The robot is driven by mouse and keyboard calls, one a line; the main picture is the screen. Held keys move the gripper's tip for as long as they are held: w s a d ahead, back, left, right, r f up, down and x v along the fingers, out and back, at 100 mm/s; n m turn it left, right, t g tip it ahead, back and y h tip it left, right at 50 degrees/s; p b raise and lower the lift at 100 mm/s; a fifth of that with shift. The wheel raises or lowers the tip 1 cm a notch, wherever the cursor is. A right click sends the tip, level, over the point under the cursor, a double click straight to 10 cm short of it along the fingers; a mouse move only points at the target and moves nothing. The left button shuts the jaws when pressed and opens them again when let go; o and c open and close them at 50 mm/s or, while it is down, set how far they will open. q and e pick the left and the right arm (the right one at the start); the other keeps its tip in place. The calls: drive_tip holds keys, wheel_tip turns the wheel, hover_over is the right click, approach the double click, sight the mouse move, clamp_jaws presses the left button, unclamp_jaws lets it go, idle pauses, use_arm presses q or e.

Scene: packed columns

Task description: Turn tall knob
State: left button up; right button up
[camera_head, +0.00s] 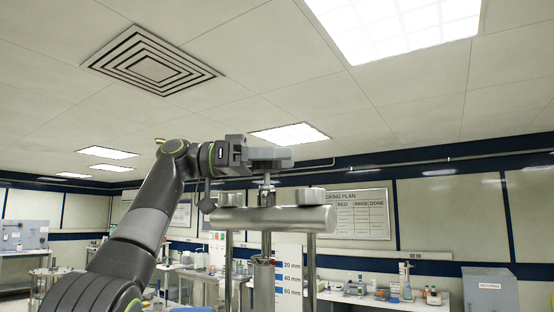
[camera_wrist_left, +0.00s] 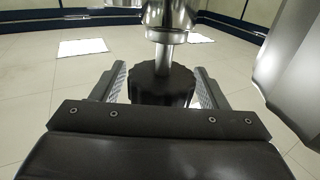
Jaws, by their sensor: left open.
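The tall knob (camera_wrist_left: 160,86) is dark with a ribbed edge, on a thin metal stem. My left gripper (camera_wrist_left: 159,69) is open, with one finger on each side of the knob; I cannot tell whether they touch it. In the head view my left gripper (camera_head: 271,155) is level above a metal crossbar (camera_head: 268,219). The stem (camera_head: 266,188) shows under the fingers, which hide the knob itself there. My right gripper is in neither view.
Metal posts (camera_head: 310,270) carry the crossbar, and a scale board (camera_head: 289,278) stands behind. Rounded metal caps (camera_head: 309,196) sit on the crossbar beside the stem. Benches with lab ware and a wall chart (camera_head: 360,213) are farther back. The space above the gripper is clear.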

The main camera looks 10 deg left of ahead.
use_arm(q)
drive_tip(key=a, duration=0.7)
drive_tip(key=shift+s+a, duration=0.3)
drive_tip(key=shift+s, duration=0.05)
drive_tip(key=shift+d, duration=0.15)
